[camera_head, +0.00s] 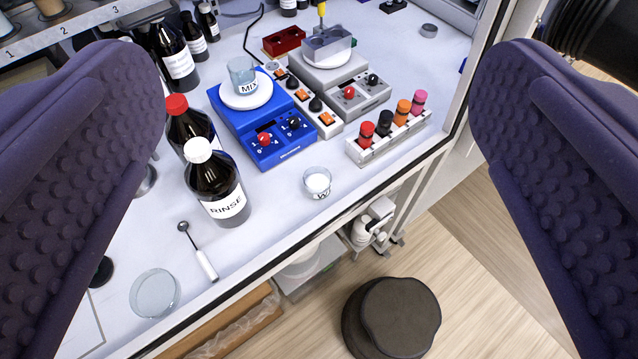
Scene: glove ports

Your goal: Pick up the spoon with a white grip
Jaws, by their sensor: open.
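The spoon (196,248) lies on the white bench near its front edge, left of centre. Its white grip (207,265) points towards the front edge, and its small dark metal bowl (183,227) points away from it. The spoon lies flat and nothing covers it. My gripper (318,190) is open and empty. Its two purple, studded fingers stand wide apart at the left and right of the view. The spoon shows between the fingers, nearer the left one, with the bench well beyond the fingertips.
A brown RINSE bottle (215,185) stands just behind the spoon. A glass dish (154,293) lies left of the grip. A small cup (317,183), a blue stirrer (262,120) and a rack of coloured vials (390,130) are further right. A dark stool (392,318) stands on the floor.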

